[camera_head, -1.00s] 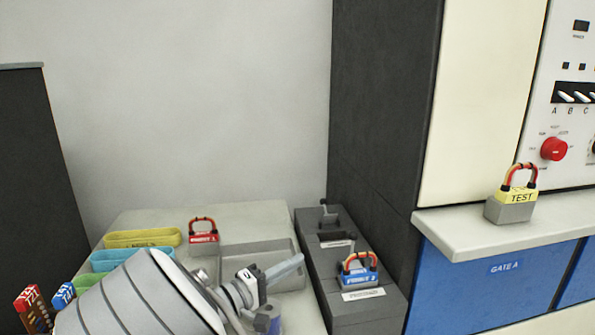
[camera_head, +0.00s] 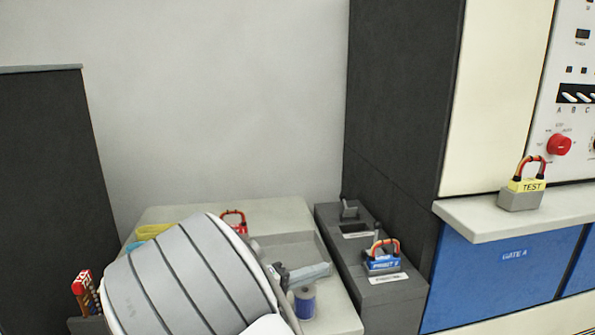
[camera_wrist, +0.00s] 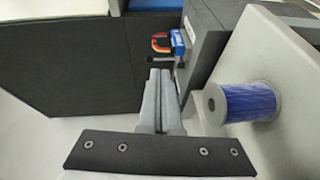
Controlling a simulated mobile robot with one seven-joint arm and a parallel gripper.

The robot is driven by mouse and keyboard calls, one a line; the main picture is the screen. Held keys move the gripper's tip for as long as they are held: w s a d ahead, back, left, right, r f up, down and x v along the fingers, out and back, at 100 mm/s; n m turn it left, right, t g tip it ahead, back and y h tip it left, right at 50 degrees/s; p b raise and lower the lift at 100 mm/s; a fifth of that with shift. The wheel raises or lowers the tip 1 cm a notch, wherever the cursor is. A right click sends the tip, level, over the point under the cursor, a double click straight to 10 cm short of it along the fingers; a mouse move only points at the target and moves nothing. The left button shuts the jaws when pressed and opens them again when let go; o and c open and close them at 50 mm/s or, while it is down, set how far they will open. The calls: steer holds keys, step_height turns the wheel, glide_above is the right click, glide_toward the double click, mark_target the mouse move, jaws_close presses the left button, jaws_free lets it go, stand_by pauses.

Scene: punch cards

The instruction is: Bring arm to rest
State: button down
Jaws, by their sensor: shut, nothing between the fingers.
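My gripper (camera_wrist: 160,78) shows in the wrist view with its two grey fingers together and nothing between them. In the head view my gripper (camera_head: 308,275) shows only in part, since my own pale ribbed arm stands in front of it. It is over the light grey desk (camera_head: 335,312), close to a blue spool (camera_head: 304,303). The spool (camera_wrist: 248,102) also shows to the right of the fingers in the wrist view, apart from them.
A blue-labelled padlock block (camera_head: 382,263) sits on the dark grey unit (camera_head: 395,305) right of the desk. A yellow TEST padlock block (camera_head: 524,188) stands on the shelf (camera_head: 490,212). A red padlock block (camera_head: 238,226) and a yellow tray (camera_head: 152,231) are partly hidden by my arm.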

steer(key=s+d+m+g+y, duration=0.4)
steer(key=s+d+g+y, duration=0.25)
steer(key=s+d, duration=0.5)
steer(key=s+a+r+m+t+y, duration=0.1)
steer(key=s+r+t+y, duration=0.2)
steer(key=s, duration=0.4)
steer(key=s+r+m+y, duration=0.1)
steer(key=s+r+y, duration=0.35)
steer(key=s, duration=0.25)
step_height(320, 180, up, 20)
steer(key=p, duration=2)
steer(key=shift+a+p, duration=0.15)
steer(key=shift+p, duration=0.25)
steer(key=shift+d, duration=0.2)
